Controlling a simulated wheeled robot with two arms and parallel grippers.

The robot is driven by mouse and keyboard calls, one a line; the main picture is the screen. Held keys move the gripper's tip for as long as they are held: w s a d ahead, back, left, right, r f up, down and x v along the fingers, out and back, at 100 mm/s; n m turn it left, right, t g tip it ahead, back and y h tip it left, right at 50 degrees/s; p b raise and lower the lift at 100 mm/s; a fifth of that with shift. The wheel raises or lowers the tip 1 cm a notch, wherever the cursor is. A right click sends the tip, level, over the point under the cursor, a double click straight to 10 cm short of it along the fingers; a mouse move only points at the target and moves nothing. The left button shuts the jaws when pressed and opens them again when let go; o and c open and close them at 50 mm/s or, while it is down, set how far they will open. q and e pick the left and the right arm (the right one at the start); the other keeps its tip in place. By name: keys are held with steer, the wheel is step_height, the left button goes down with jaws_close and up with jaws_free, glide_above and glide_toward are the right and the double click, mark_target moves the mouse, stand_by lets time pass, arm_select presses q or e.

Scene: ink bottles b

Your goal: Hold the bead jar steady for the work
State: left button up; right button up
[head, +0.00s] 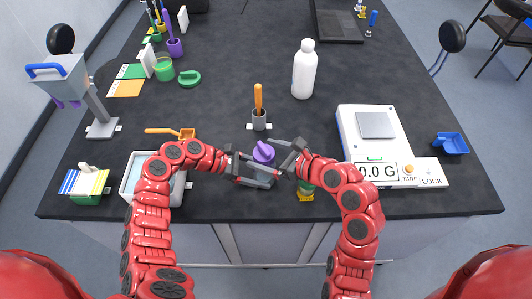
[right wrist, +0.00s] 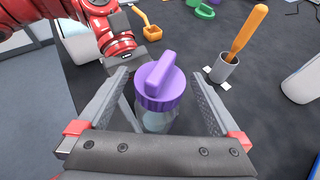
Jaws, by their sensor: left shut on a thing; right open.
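The bead jar shows in the head view as a purple lid (head: 263,152) with a raised grip bar. In the right wrist view the lid (right wrist: 161,86) sits on a clear jar body (right wrist: 157,121), upright. My left gripper (head: 268,173) is shut on the jar, low on its body; its fingers are partly hidden in the right wrist view. My right gripper (head: 278,150) is open, with its fingers (right wrist: 166,90) on either side of the lid and visible gaps to it. The jar's contents are hard to make out.
Behind the jar stands a grey cup (head: 259,121) with an orange-handled tool. A scale (head: 350,130) reading 0.0 G is to the right, a white bottle (head: 304,72) farther back. A white tray (head: 133,176) lies left; a green-and-yellow item (head: 306,196) sits under my right arm.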

steer(key=c, duration=1.3)
steer(key=o, duration=1.3)
steer(key=v, duration=1.2)
